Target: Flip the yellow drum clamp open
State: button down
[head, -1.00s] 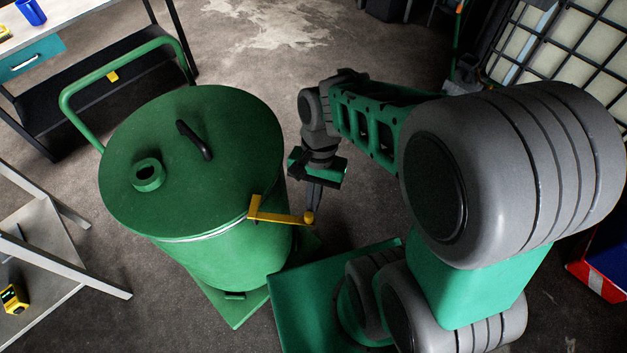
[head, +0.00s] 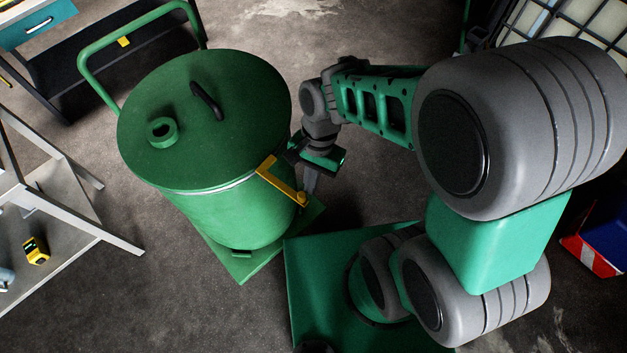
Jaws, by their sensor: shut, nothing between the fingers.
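The yellow drum clamp (head: 279,182) is a lever with a round knob at its end, on the rim of the green drum (head: 225,215) at its right front. It slopes down to the right, away from its rim end. The green lid (head: 205,110) sits on the drum, with a black handle and a short green spout. My gripper (head: 310,190) is shut and empty, its fingers pointing down right beside the knob. I cannot tell whether the fingers touch the knob.
A green cart handle (head: 92,70) rises behind the drum. A light metal rack (head: 75,220) with a yellow tape measure (head: 36,250) stands at left. A workbench with a teal drawer (head: 37,25) is at back left.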

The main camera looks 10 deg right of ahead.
jog(key=shift+s+f, duration=0.1)
jog(key=shift+s, duration=0.3)
jog(key=w+d+r, duration=0.4)
jog(key=d+r, duration=0.1)
jog(key=r, duration=0.5)
jog(key=shift+w+d+b, duration=0.15)
jog(key=shift+w+b, duration=0.1)
jog(key=shift+b, duration=0.05)
